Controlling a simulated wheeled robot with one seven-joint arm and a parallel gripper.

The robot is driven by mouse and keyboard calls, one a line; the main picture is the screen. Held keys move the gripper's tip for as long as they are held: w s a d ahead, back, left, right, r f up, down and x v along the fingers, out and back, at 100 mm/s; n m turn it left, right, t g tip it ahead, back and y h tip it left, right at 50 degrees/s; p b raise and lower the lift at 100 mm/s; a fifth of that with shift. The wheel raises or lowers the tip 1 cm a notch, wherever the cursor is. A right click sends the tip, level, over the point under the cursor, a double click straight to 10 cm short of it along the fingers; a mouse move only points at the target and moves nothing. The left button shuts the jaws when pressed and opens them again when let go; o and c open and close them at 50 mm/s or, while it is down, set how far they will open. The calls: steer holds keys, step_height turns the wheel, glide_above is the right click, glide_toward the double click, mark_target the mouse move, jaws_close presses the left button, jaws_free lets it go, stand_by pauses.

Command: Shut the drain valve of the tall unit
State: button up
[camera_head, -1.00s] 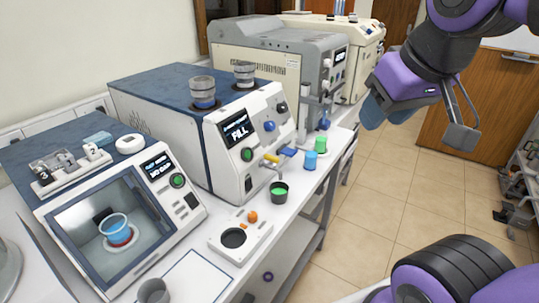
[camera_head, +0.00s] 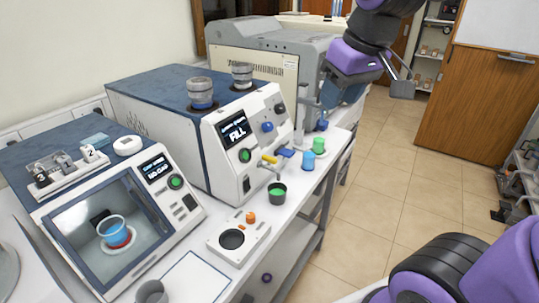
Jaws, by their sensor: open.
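The tall unit (camera_head: 165,110) is a white machine with a dark blue top, and its screen reads FILL. A yellow-handled lever (camera_head: 269,159) and a blue-handled lever (camera_head: 284,152) stick out low on its front. I cannot tell for sure which is the drain valve, or whether either is shut. A dark cup with green contents (camera_head: 277,191) stands below the yellow lever's spout. My gripper (camera_head: 376,92) is open and empty, up and to the right of the levers, well apart from them, in front of the grey machine.
A green cup (camera_head: 319,145) and a blue cup (camera_head: 308,160) stand on the bench right of the levers. A small white device with an orange knob (camera_head: 239,236) sits nearer. A shorter machine (camera_head: 110,215) holds a blue cup behind its window. The floor (camera_head: 385,185) at right is clear.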

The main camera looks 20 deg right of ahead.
steer(key=w+a+f+n+g, duration=0.25)
steer(key=w+f, duration=0.25)
steer(key=w, duration=0.6)
steer(key=n, duration=0.3)
glide_above(269, 157)
step_height(269, 157, down, 9)
steer(key=shift+m+g+h, duration=0.25)
steer(key=shift+g+h, duration=0.15)
steer(key=shift+g, duration=0.05)
step_height(269, 157, down, 11)
steer(key=shift+r, duration=0.1)
jaws_close()
